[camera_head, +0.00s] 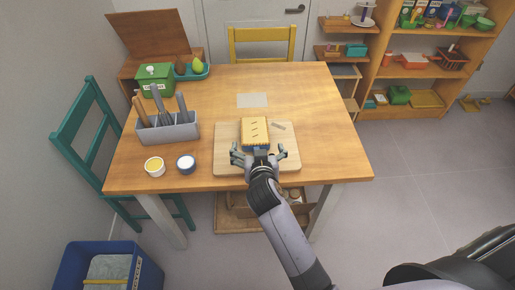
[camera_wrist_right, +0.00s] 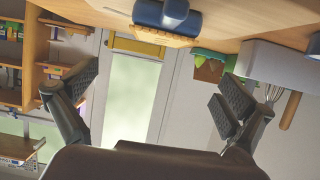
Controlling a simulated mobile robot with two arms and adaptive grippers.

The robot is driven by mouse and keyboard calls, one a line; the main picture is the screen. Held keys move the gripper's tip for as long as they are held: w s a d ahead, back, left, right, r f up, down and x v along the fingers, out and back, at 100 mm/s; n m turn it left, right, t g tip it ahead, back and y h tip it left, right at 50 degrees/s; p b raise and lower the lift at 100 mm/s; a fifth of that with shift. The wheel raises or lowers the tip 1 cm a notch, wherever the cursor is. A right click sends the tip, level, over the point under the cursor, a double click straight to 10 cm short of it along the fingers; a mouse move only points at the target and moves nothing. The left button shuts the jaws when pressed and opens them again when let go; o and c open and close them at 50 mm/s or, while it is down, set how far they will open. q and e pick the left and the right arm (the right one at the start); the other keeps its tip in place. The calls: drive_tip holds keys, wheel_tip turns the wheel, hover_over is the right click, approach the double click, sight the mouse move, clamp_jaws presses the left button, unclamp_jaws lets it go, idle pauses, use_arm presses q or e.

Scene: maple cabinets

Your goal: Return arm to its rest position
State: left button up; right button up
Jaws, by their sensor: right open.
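My right gripper (camera_head: 260,153) is at the front edge of the wooden cutting board (camera_head: 228,160), with its fingers spread wide. In the right wrist view the open fingers (camera_wrist_right: 155,92) have nothing between them. In the wrist view the blue part (camera_wrist_right: 167,14) is at the top edge, apart from both fingers. My left gripper is not in view.
Chairs stand left (camera_head: 72,137) and at the back (camera_head: 262,35). The table's right side is clear.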

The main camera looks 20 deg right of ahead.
drive_tip(key=shift+s, duration=0.1)
drive_tip(key=s+d+f+n+g, duration=0.1)
drive_tip(key=s+d+f+g, duration=0.15)
drive_tip(key=s, duration=0.45)
drive_tip(key=s+d+f+g, duration=0.2)
drive_tip(key=s+f+g, duration=0.1)
drive_tip(key=s, duration=0.5)
drive_tip(key=s+a+n+g+y, duration=0.1)
drive_tip(key=s+n+g+y, duration=0.25)
drive_tip(key=s, duration=1.05)
wheel_tip(320, 180, down, 28)
drive_tip(key=s+g, duration=0.2)
drive_tip(key=s, duration=0.1)
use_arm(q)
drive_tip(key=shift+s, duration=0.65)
use_arm(e)
drive_tip(key=s+d+f+g, duration=0.1)
drive_tip(key=s+d+f, duration=0.1)
drive_tip(key=s+f, duration=1.2)
drive_tip(key=shift+s+d+f+n, duration=0.25)
drive_tip(key=shift+s+d+n, duration=0.1)
drive_tip(key=shift+s, duration=0.45)
